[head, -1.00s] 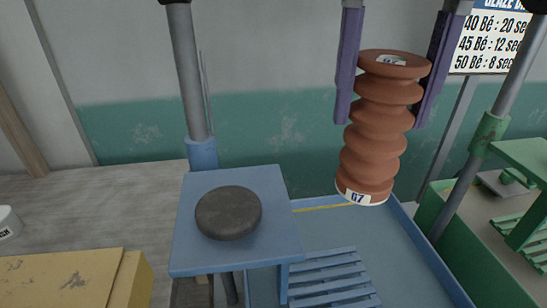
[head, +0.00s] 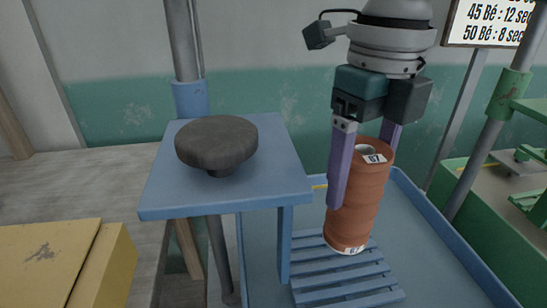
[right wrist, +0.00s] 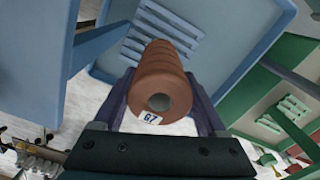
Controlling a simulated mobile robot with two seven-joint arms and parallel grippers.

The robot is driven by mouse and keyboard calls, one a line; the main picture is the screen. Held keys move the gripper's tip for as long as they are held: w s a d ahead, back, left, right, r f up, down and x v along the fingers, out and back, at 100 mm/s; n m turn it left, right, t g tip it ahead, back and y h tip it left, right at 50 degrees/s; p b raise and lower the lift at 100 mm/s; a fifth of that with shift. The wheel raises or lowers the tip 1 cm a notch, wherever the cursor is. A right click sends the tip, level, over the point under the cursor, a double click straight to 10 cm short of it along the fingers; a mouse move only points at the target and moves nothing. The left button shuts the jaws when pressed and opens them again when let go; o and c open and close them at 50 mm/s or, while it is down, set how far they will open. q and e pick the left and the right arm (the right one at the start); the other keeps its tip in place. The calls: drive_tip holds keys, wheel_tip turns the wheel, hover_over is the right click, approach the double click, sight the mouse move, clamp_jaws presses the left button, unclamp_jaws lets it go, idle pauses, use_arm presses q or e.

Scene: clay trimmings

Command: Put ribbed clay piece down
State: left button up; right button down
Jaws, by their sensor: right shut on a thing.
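My left gripper is not in view.
The rack lies in a blue tray (head: 440,230). A raised blue stand (head: 275,180) with a dark round wheel (head: 216,142) is close on the left. A green tank (head: 500,205) is on the right, and a yellow box (head: 60,260) at lower left.

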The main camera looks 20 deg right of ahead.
drive_tip(key=shift+f, duration=2.9)
drive_tip(key=shift+f, duration=0.1)
unclamp_jaws()
wheel_tip(320, 180, up, 12)
